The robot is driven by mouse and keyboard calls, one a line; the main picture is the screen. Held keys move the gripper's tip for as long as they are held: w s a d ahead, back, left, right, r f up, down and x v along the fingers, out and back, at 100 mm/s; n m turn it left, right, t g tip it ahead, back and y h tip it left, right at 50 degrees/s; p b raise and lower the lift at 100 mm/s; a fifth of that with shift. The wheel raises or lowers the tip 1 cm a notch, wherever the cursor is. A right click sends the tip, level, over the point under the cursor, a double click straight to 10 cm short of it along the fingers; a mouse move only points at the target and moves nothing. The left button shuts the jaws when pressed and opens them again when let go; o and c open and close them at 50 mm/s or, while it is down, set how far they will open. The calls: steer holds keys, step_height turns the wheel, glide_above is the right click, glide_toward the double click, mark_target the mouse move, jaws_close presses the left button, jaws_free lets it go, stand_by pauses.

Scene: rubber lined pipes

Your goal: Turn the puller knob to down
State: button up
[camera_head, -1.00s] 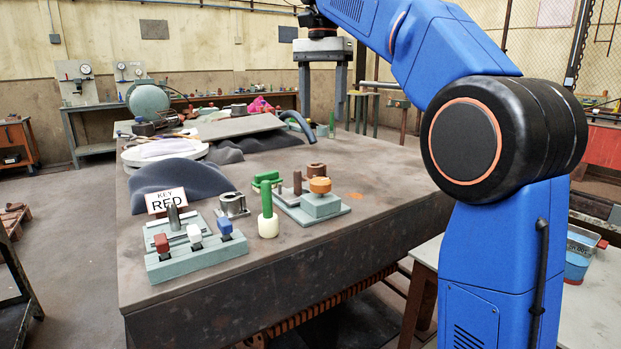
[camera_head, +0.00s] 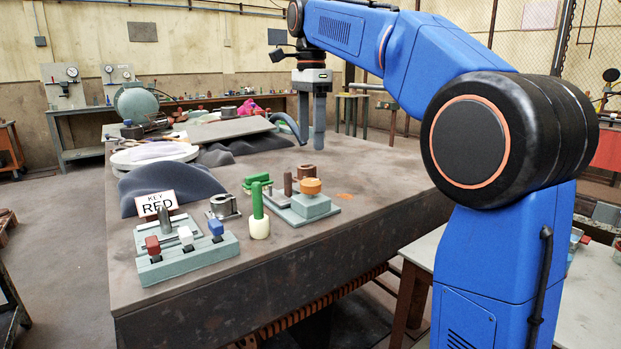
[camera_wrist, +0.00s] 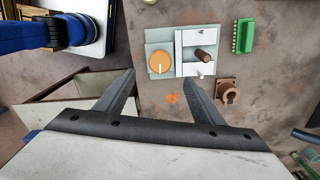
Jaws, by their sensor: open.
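An orange round knob (camera_head: 310,186) sits on a grey block on a flat grey plate (camera_head: 329,214), on the right of the group of table items. In the wrist view the knob (camera_wrist: 160,62) has a white pointer line running toward the bottom of the picture. A dark brown post (camera_wrist: 204,54) stands beside it on the same fixture. My gripper (camera_head: 311,143) points down, open and empty, well above the table. In the wrist view my gripper's fingertips (camera_wrist: 158,78) lie just below the knob, with a gap between them.
A green part (camera_head: 257,182) and a brown ring-shaped part (camera_head: 309,171) are near the fixture.

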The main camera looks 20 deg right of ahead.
mark_target(311, 181)
step_height(311, 181, down, 12)
steer(key=shift+r, duration=0.25)
stand_by(0.3)
steer(key=c, duration=1)
